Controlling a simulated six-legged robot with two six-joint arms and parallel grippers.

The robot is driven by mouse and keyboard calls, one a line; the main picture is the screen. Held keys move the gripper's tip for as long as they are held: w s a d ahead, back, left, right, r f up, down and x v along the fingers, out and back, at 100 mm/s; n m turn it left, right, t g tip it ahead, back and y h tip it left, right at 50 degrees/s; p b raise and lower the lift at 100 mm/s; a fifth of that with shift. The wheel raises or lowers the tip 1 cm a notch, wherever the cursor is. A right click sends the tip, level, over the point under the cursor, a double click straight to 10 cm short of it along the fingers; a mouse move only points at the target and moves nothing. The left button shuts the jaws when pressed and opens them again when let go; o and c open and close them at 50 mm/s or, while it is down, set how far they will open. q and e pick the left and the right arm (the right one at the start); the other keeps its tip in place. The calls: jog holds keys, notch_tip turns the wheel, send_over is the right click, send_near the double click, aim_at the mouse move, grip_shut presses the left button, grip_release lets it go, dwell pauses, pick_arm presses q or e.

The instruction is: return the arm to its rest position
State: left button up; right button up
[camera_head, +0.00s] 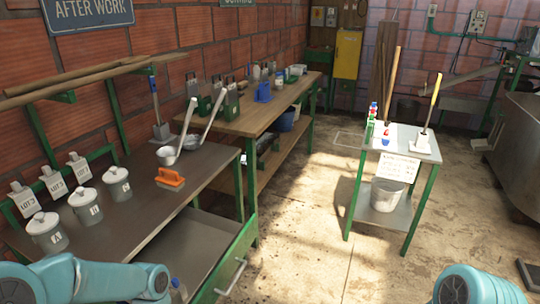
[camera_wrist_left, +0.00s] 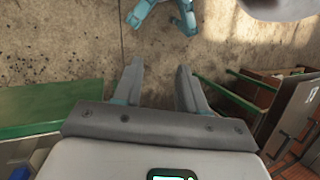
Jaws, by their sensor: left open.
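My left gripper (camera_wrist_left: 160,66) shows in the left wrist view. Its two grey fingers stand apart with bare floor behind them and nothing between them. In the head view only teal links of my left arm show at the bottom left, in front of the metal-topped bench. Its gripper is out of that picture. A teal link of my right arm shows at the bottom right corner, and the right gripper is out of frame. Teal parts of my own body also show at the top of the left wrist view.
The metal-topped bench (camera_head: 120,240) holds lidded pots, ladles and an orange brush (camera_head: 170,179). A wooden bench (camera_head: 245,118) stands behind it. A small green-legged table (camera_head: 400,150) stands to the right, and a large metal tank (camera_head: 515,150) at the right edge. Concrete floor (camera_head: 300,230) between is clear.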

pick_arm(q)
jog(key=s+d+f+m+h+p, duration=0.3)
jog(key=s+d+f+m, duration=0.2)
jog(key=s+d+f, duration=0.6)
jog(key=w+m+t, duration=0.1)
jog(key=w+f+m+t, duration=0.1)
jog(key=m+t, duration=0.1)
jog(key=w+a+m+t, duration=0.1)
jog(key=m+t, duration=0.1)
jog(key=shift+f, duration=0.15)
